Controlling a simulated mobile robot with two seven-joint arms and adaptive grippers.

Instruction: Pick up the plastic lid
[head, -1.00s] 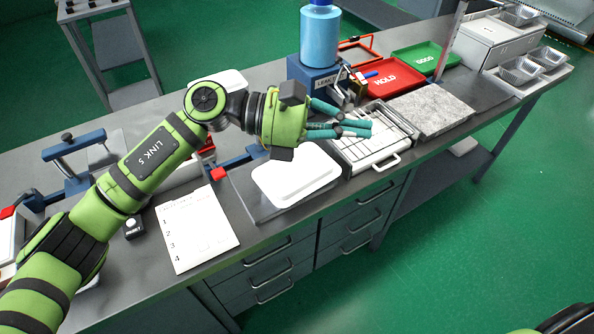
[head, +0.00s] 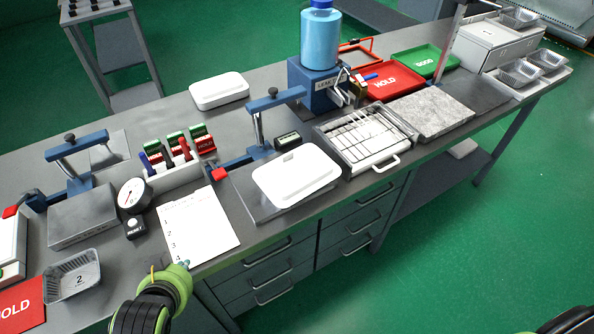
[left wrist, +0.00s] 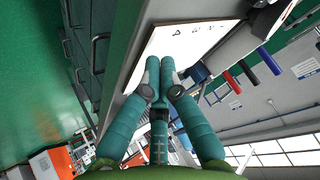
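A white plastic lid (head: 296,176) with rounded corners lies flat on a grey plate (head: 262,208) near the bench's front edge in the head view. My left gripper (head: 180,272) is low at the front left, just below the paper sheet and well apart from the lid. Only part of it shows there. The lid cannot be made out in that view.
A blue clamp post (head: 258,125) stands behind the lid, and a wire rack tray (head: 388,162) is to its right. A written sheet (head: 198,228) lies to its left. A second white lidded box (head: 219,91) sits further back. A foil tray (head: 73,277) is at far left.

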